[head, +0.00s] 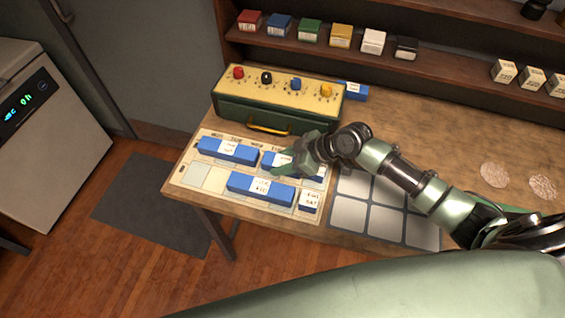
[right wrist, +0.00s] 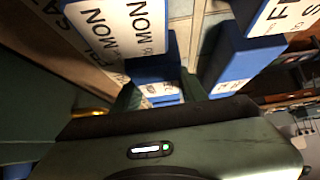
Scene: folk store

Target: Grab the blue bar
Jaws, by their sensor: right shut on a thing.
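Several blue bars with white labels lie on the light board (head: 205,178) at the table's left end. One long blue bar (head: 213,152) is at the board's back left. My right gripper (head: 284,166) is over the middle of the board, shut on a blue bar (head: 268,160) between these. Its fingers partly hide this bar. In the right wrist view the held blue bar (right wrist: 155,72) is between the fingers, close to other labelled blue bars. My left gripper is not in view.
A green box with a cream top and coloured knobs (head: 280,90) stands just behind the board. Another blue bar (head: 355,91) is behind it. A grey grid mat (head: 362,215) lies to the right. Shelves with small boxes (head: 340,36) line the back.

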